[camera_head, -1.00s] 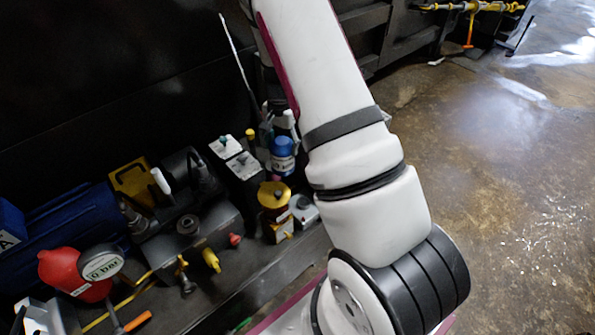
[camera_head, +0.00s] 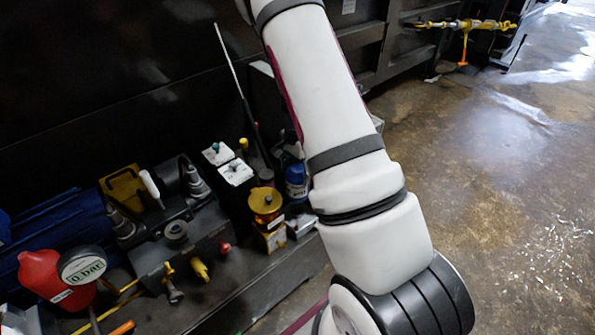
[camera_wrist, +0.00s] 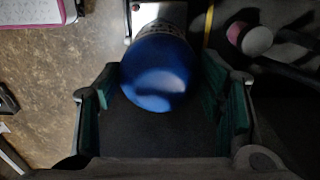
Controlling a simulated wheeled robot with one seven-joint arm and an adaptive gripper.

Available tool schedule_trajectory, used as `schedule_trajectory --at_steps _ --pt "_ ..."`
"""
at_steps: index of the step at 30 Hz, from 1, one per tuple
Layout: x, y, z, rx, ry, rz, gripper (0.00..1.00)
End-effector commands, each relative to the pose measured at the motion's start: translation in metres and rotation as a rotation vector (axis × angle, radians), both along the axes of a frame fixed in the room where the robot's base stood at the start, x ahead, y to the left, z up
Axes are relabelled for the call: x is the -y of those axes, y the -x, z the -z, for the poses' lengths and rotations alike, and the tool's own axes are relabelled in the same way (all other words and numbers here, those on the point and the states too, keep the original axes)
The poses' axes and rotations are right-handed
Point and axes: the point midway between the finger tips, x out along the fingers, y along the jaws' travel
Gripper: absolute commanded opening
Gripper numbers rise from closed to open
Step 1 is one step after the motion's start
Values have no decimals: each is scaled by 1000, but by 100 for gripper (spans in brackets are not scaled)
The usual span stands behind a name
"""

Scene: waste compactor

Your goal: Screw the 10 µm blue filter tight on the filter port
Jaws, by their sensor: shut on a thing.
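The blue filter (camera_wrist: 158,65) fills the gap between the fingers of my gripper (camera_wrist: 160,88) in the wrist view, its rounded blue end towards the camera. The gripper is shut on it. In the head view a blue canister with a pale label (camera_head: 296,180), seemingly this filter, shows just left of my arm, behind the gold-topped canister (camera_head: 265,203). My arm hides most of my gripper there. A grey block with a round dark fitting on top (camera_head: 176,229) stands to the left; I cannot tell whether this is the filter port.
Two white-topped dark boxes (camera_head: 236,172) stand behind the gold-topped canister. A thin rod (camera_head: 235,80) rises behind them. The floor on the right (camera_head: 500,200) is open.

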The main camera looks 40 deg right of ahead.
Motion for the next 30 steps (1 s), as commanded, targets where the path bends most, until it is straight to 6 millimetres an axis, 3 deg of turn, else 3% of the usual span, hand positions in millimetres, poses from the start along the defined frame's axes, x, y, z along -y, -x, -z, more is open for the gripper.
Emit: schedule_trajectory --at_steps 8,24,30 --pt "-2 -1 11 0 0 -1 35" --pt "-2 -1 54 0 0 -2 35" --pt "-2 0 58 1 0 -42 35"
